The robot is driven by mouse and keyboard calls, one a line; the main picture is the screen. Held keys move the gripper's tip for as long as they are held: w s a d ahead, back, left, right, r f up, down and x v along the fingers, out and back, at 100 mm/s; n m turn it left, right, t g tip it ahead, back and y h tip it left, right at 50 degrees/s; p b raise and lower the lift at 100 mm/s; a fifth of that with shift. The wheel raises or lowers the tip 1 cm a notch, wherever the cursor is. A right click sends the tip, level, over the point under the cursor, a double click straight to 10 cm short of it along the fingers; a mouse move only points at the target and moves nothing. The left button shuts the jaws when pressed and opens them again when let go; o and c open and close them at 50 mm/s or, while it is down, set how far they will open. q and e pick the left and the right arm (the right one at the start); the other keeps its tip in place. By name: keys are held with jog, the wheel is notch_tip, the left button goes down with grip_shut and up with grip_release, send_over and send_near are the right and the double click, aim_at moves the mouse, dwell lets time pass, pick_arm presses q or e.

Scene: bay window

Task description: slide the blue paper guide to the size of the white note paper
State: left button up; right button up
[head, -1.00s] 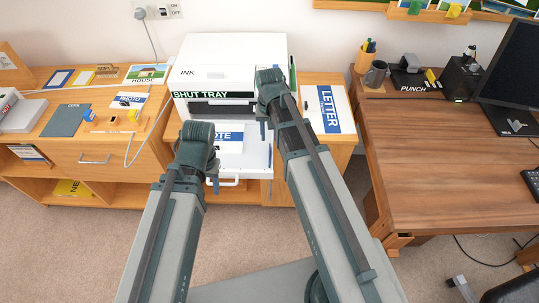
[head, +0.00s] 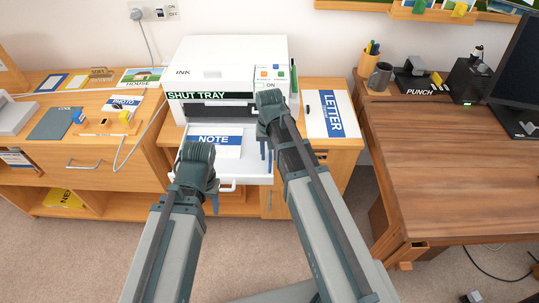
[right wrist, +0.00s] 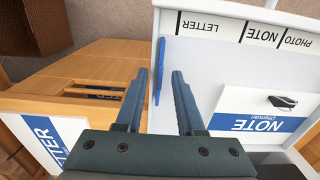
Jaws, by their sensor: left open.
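The white note paper (head: 217,141) with a blue NOTE band lies in the pulled-out printer tray (head: 246,166). It also shows in the right wrist view (right wrist: 262,112). The blue paper guide (right wrist: 158,72) stands near the tray's side wall in the right wrist view, apart from the note paper. In the head view I cannot make it out. My right gripper (right wrist: 159,98) is open, its fingers either side of the guide in the picture; I see no contact. It also shows over the tray's right side in the head view (head: 266,152). My left gripper (head: 213,199) is open and empty near the tray's front left.
The tray edge (right wrist: 240,28) is marked LETTER, NOTE and PHOTO. The white printer (head: 220,68) stands behind, with a SHUT TRAY display. Letter paper (head: 328,114) lies on the cabinet to the right. A wooden desk (head: 440,170) stands farther right; carpet lies between.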

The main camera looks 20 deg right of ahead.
grip_shut()
jog(key=shift+a, duration=0.1)
dwell(1.2)
